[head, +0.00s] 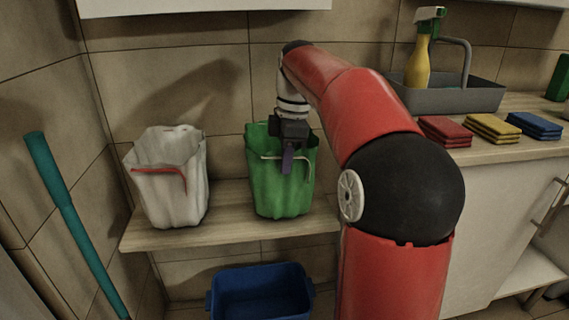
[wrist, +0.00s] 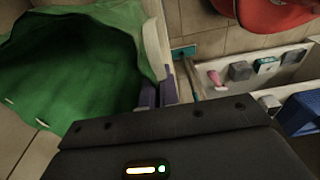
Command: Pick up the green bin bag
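The green bin bag (head: 275,197) stands upright and open-topped on the wooden shelf, with a pale drawstring across its front. In the wrist view the bag (wrist: 75,65) fills the left side and I look into its empty-looking inside. My gripper (head: 287,162) points down at the bag's front rim. In the wrist view its purple fingers (wrist: 157,93) are close together at the rim, one on the bag's inner side and one outside. The bag's edge runs between them. I cannot tell whether they press on it.
A white bin bag (head: 172,188) stands left on the same shelf (head: 230,232). A blue bin (head: 262,293) is below. A teal pole (head: 75,225) leans at left.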

